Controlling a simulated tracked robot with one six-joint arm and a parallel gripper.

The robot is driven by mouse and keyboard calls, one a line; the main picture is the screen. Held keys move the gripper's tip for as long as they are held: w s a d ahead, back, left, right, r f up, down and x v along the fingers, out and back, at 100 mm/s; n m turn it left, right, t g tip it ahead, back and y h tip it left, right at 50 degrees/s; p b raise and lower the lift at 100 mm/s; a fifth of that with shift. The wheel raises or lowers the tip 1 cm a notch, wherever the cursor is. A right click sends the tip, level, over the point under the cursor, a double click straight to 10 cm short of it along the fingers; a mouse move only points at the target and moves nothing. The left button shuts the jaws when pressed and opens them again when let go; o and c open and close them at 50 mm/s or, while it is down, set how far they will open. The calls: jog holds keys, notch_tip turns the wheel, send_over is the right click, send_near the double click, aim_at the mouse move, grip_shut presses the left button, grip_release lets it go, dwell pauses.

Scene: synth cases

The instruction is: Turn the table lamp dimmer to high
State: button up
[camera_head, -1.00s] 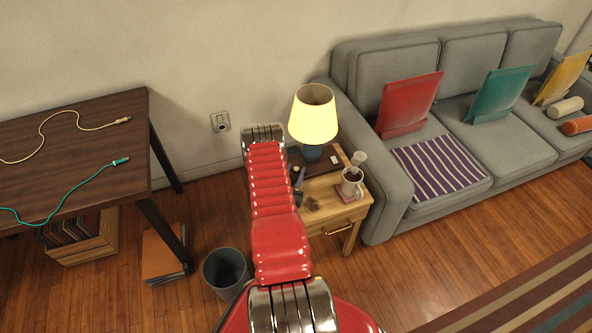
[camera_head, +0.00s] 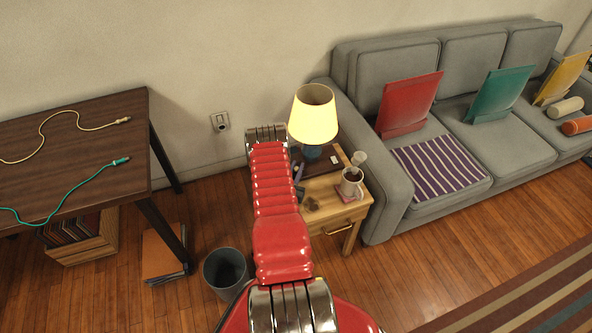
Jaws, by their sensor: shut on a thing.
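The table lamp (camera_head: 313,116) stands on the wooden side table, its yellow shade lit and its blue base (camera_head: 312,153) partly showing below. My red arm reaches up from the bottom and covers the table's left side. My gripper (camera_head: 299,172) shows only as a small dark and purplish-grey part beside the arm, just left of and below the lamp base. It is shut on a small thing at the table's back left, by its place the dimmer. The dimmer itself is hidden by the gripper and arm, and its setting cannot be read.
The side table (camera_head: 324,190) also holds a dark mat (camera_head: 328,166), a mug (camera_head: 351,181) on a coaster and small brown items (camera_head: 312,204). A grey sofa (camera_head: 400,215) stands close on the right. A bin (camera_head: 226,270) and a dark desk (camera_head: 70,150) are left.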

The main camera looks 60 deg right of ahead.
jog(key=shift+w+m+g, duration=0.1)
jog(key=shift+m+g, duration=0.5)
jog(key=shift+g, duration=0.4)
grip_shut()
jog(key=shift+g, duration=0.3)
jog(key=shift+m+g, duration=0.8)
jog(key=shift+g, duration=0.1)
jog(key=o, duration=0.8)
grip_release()
jog(key=shift+o, duration=0.2)
jog(key=shift+a, duration=0.1)
jog(key=w+a, duration=0.1)
jog(key=a, duration=1.2)
jog(key=shift+w+a, duration=0.3)
